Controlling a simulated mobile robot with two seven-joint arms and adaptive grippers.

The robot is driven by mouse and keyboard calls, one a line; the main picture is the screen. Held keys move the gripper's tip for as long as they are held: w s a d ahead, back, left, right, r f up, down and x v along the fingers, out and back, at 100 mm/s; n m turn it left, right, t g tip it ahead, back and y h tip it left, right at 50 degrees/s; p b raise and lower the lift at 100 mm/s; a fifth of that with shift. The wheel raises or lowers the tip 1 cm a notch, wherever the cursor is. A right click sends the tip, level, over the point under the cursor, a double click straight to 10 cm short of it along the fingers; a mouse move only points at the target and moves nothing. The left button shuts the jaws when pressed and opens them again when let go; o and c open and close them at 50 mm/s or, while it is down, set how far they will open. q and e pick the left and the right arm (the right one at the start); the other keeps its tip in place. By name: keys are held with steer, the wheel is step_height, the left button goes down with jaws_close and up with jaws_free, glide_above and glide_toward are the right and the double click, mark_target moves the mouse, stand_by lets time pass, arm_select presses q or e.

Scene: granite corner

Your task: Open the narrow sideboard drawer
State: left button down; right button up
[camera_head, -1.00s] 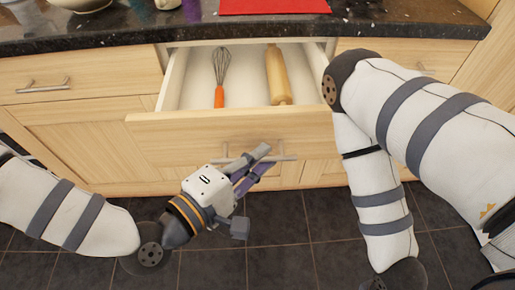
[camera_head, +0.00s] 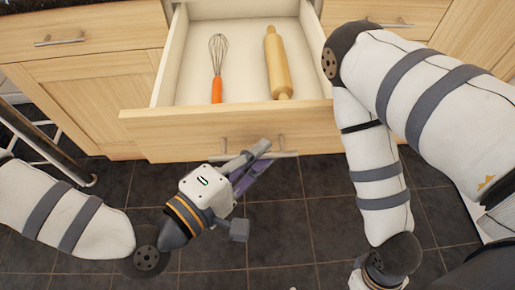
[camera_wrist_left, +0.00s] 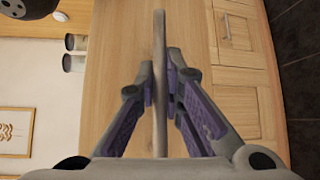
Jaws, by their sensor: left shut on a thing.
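The narrow drawer (camera_head: 235,134) is pulled well out of the sideboard, between two closed fronts. A whisk (camera_head: 217,68) with an orange handle and a wooden rolling pin (camera_head: 278,64) lie inside it. My left gripper (camera_head: 254,162) is at the bar handle (camera_head: 284,154) on the drawer front, shut on it. In the left wrist view the handle (camera_wrist_left: 160,60) runs between the purple-padded fingers (camera_wrist_left: 160,92).
Closed wooden fronts with bar handles stand at the left (camera_head: 60,41) and right (camera_head: 392,23). A metal-legged piece (camera_head: 45,150) stands at the far left. Dark floor tiles (camera_head: 290,220) lie clear below the drawer.

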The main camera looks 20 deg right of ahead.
arm_select(q)
steer(key=shift+r, duration=0.1)
steer(key=c, duration=1.7)
jaws_free()
steer(key=v, duration=0.7)
steer(key=shift+s+a, duration=0.15)
steer(key=shift+a, duration=0.1)
